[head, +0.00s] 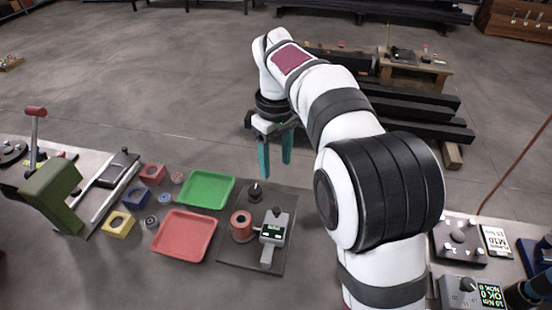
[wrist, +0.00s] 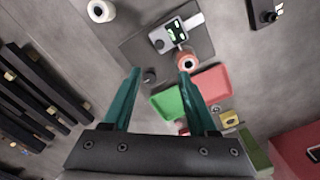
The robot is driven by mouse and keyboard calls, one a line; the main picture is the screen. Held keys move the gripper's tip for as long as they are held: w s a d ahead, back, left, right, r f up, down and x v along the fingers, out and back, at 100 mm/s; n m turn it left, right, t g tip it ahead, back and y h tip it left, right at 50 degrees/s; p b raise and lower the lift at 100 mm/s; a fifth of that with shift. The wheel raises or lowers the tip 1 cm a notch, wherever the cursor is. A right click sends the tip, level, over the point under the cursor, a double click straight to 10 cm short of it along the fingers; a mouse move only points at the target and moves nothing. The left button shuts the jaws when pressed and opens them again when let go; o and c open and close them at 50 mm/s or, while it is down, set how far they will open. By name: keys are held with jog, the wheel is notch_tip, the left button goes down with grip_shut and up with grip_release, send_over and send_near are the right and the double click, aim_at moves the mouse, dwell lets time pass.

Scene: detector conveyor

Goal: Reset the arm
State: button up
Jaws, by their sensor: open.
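My white arm rises on the right of the head view and bends over toward the middle. My gripper (head: 275,172) has two teal fingers that hang down, apart and with nothing between them. It is in the air, above and behind the dark mat in the picture. In the wrist view my gripper (wrist: 160,72) is also open, with the floor and the mat's edge showing between the fingertips.
A dark mat (head: 232,256) holds a detector (head: 273,232) and a reddish ring-shaped part (head: 241,222). Green (head: 207,176) and red (head: 190,218) trays lie to its left, beside several coloured blocks. Black beams (head: 430,108) are stacked behind my arm. A green press (head: 54,190) stands far left.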

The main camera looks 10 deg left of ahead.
jog(key=s+d+r+m, duration=0.3)
jog(key=s+d+m, duration=0.3)
jog(key=s+d, duration=0.3)
jog(key=s+d+f+m, duration=0.2)
jog(key=s+m, duration=0.1)
jog(key=s, duration=0.3)
jog(key=s+d+f+m+y, duration=0.1)
jog(key=s+d+f+m, duration=0.1)
jog(key=s, duration=0.5)
jog(key=s+d+f+m, duration=0.2)
jog(key=s+d+m, duration=0.1)
jog(key=s+m, duration=0.2)
jog(key=shift+s+d+m+y, duration=0.3)
jog(key=shift+s+y, duration=0.1)
jog(key=shift+s, duration=0.4)
